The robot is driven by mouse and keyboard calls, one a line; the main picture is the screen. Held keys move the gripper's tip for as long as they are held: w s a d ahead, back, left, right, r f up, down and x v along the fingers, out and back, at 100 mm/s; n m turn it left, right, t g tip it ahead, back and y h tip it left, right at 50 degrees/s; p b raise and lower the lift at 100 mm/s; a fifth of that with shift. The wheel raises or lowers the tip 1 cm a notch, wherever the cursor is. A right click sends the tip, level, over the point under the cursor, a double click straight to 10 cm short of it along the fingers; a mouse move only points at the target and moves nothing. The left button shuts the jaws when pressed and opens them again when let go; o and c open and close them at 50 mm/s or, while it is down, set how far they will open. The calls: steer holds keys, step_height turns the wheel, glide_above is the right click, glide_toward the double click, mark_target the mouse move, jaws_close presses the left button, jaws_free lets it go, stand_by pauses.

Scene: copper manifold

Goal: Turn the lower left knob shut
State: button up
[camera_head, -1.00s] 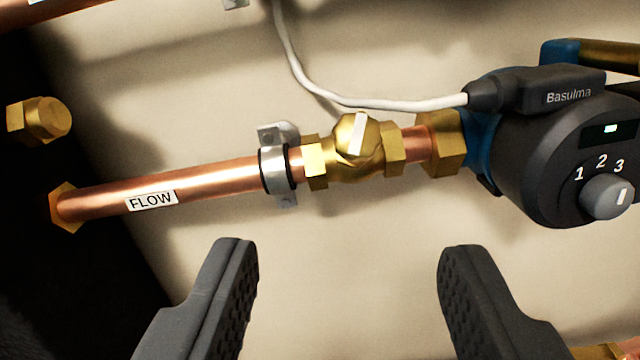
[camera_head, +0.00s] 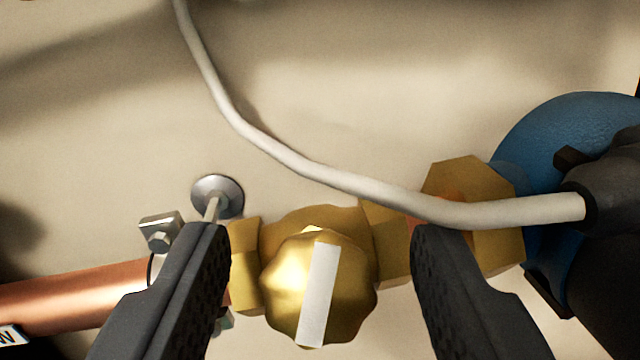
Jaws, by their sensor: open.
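The brass knob (camera_head: 347,290) with a white bar (camera_head: 318,295) across its face sits on the brass valve body in the copper pipe line. The white bar stands nearly upright, leaning slightly right at its top, and runs across the pipe. My gripper (camera_head: 320,250) is open, with one dark finger on each side of the knob. There is clear space between the knob and the right finger. The left finger covers part of the pipe clamp and the valve's left end. I cannot tell how deep the fingertips reach beside the knob.
A pale cable (camera_head: 290,160) curves above the knob to the pump's dark plug. The blue and black pump (camera_head: 575,130) stands at the right, past a brass nut (camera_head: 470,180). A metal clamp (camera_head: 162,230) holds the copper pipe (camera_head: 70,293) at the left. The wall above is mostly clear.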

steer(key=shift+w, duration=0.65)
steer(key=c, duration=1)
steer(key=shift+d, duration=0.1)
steer(key=n+y+p, duration=0.1)
steer(key=n+y, duration=0.1)
steer(key=n, duration=0.1)
steer(key=shift+d+r+p, duration=0.1)
steer(key=shift+p, duration=0.25)
steer(key=shift+n+y+p, duration=0.6)
steer(key=shift+n+y, duration=0.8)
steer(key=shift+n, duration=0.7)
